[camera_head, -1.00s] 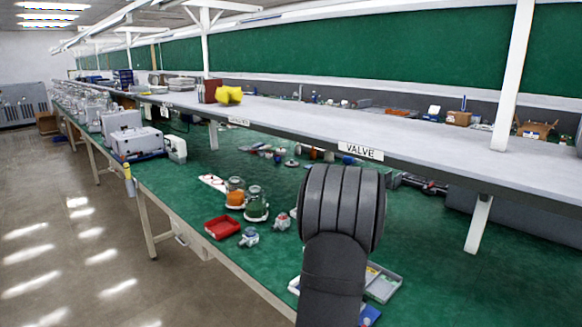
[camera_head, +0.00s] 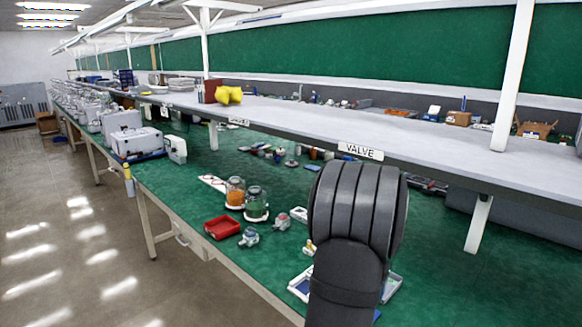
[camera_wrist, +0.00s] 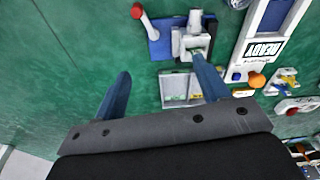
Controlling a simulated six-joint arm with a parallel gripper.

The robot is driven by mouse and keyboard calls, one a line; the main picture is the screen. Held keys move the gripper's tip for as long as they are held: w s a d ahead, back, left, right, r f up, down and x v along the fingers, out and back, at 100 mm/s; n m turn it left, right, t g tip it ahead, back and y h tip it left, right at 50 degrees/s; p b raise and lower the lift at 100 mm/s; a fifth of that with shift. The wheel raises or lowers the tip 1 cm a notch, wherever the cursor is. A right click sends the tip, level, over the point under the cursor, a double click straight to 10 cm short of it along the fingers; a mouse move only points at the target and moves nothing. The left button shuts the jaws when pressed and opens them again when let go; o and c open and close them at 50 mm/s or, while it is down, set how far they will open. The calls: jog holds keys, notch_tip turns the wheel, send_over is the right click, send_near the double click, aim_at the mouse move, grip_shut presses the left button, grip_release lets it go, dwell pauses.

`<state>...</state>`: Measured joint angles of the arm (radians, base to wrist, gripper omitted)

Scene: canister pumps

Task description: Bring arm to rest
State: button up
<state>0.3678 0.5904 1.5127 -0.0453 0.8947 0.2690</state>
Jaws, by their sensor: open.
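My gripper (camera_wrist: 160,64) is open in the wrist view, its two blue fingers apart and no object held between them. It is over the green bench (camera_wrist: 60,80). A white and grey pump-like part (camera_wrist: 194,38) on a blue pad appears beyond the right finger, which overlaps it in the picture; I cannot tell whether they touch. In the head view my dark arm link hides the gripper. Two canisters, one orange (camera_head: 235,194) and one green (camera_head: 256,205), stand upright on the bench left of my arm.
A red tray (camera_head: 222,228) and a small grey-blue pump (camera_head: 249,237) sit near the front edge. A white READY panel (camera_wrist: 264,45) lies right of the fingers. A shelf labelled VALVE (camera_head: 360,151) runs behind my arm.

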jog(key=shift+w+d+r+m+g+h, duration=0.25)
jog(key=shift+d+m, duration=0.45)
jog(key=shift+m, duration=1.15)
jog(key=shift+w+d+r+m+g, duration=0.1)
jog(key=shift+d+r+m+g, duration=0.4)
jog(key=shift+m, duration=1.3)
jog(key=shift+w+d+r+m+t+h, duration=0.15)
jog(key=shift+d+m, duration=0.75)
jog(key=shift+m, duration=0.95)
